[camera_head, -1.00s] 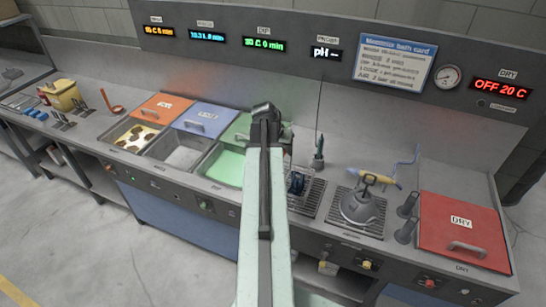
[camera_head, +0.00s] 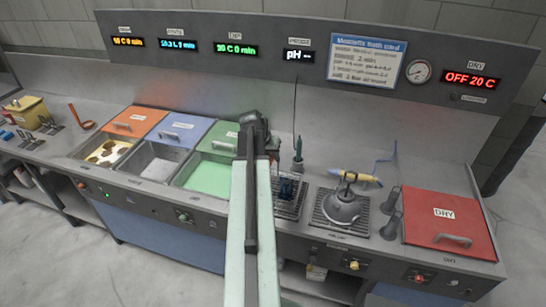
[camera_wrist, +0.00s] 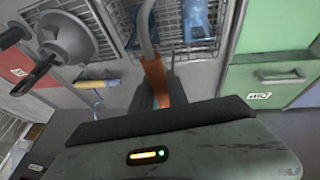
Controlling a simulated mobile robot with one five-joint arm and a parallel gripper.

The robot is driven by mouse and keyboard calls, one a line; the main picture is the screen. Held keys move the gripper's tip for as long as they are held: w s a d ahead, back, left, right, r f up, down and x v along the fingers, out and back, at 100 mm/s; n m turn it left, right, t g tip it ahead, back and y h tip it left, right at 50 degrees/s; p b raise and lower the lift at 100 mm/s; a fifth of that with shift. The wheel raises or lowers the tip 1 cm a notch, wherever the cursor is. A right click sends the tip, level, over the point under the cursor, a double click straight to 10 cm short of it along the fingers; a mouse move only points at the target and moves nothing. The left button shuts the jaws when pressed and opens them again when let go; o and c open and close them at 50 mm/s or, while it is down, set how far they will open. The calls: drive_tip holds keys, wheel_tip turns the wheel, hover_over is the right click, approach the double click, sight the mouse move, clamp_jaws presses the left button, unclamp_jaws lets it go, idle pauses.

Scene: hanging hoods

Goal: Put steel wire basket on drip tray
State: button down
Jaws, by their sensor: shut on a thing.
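My gripper (camera_wrist: 155,95) shows in the wrist view, shut on the orange grip of a curved grey handle. The handle belongs to the steel wire basket (camera_wrist: 205,28), whose wires and blue contents show at the top of that view. In the head view my gripper's dark end (camera_head: 253,130) is near the right side of the green bath, and its fingertips are hidden. The drip tray (camera_head: 292,208) is a dark grate right of my arm, partly covered by it. Dark blue items show over it. I cannot tell whether the basket touches the tray.
A red DRY lid (camera_head: 448,222) is farther right. The open green bath (camera_head: 207,177) is left of my arm.

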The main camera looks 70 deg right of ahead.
drive_tip(key=shift+r, duration=0.1)
drive_tip(key=c, duration=1.3)
unclamp_jaws()
drive_tip(key=p+v, duration=1.1)
drive_tip(key=v, duration=0.1)
